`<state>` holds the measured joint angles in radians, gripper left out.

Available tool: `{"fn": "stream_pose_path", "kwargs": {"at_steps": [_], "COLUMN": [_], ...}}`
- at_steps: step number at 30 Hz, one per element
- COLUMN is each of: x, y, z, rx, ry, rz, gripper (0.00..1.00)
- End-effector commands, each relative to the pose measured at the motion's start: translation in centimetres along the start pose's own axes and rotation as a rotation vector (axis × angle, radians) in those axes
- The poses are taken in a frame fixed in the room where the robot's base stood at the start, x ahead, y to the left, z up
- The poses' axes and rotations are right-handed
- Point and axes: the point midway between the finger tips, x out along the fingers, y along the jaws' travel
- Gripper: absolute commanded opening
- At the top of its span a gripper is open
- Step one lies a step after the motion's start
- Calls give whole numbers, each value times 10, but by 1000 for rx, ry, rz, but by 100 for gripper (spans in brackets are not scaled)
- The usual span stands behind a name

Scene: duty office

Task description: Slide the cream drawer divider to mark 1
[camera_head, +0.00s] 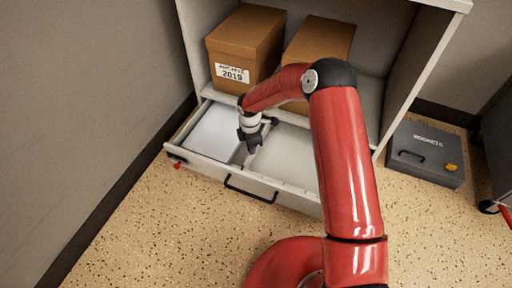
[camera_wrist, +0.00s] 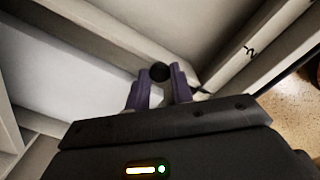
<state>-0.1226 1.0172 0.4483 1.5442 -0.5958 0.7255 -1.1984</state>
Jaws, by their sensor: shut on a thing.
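The cream drawer divider (camera_wrist: 108,36) runs as a pale strip across the open drawer (camera_head: 205,172), from the back toward the front wall. My gripper (camera_head: 252,146) is down at the drawer, left of its middle. In the wrist view my gripper's purple fingers (camera_wrist: 159,82) are closed around a small black knob (camera_wrist: 160,71) at the divider's front end. The fingers and arm hide much of the divider in the head view. A mark that looks like a 2 (camera_wrist: 250,50) shows on the front wall, right of the fingers. Mark 1 cannot be made out.
A pale flat area fills the drawer's left part (camera_head: 213,132). The right part (camera_head: 285,158) looks empty. A black handle (camera_head: 250,192) is on the drawer front. Two brown boxes (camera_head: 246,45) stand on the shelf above. A grey case (camera_head: 425,152) sits on the floor at right.

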Motion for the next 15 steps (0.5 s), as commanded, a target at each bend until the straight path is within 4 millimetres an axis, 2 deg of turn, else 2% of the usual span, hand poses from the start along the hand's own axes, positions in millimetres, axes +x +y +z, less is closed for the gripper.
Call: {"fn": "stream_pose_path", "kwargs": {"at_steps": [8, 9, 13, 15], "x": [-1, -1, -1, -1], "y": [4, 4, 3, 3], "z": [-5, -6, -5, -4], "rx": [-4, -4, -4, -3], "ry": [8, 8, 7, 6], "rz": [12, 13, 11, 10], "gripper": [0, 27, 44, 45]}}
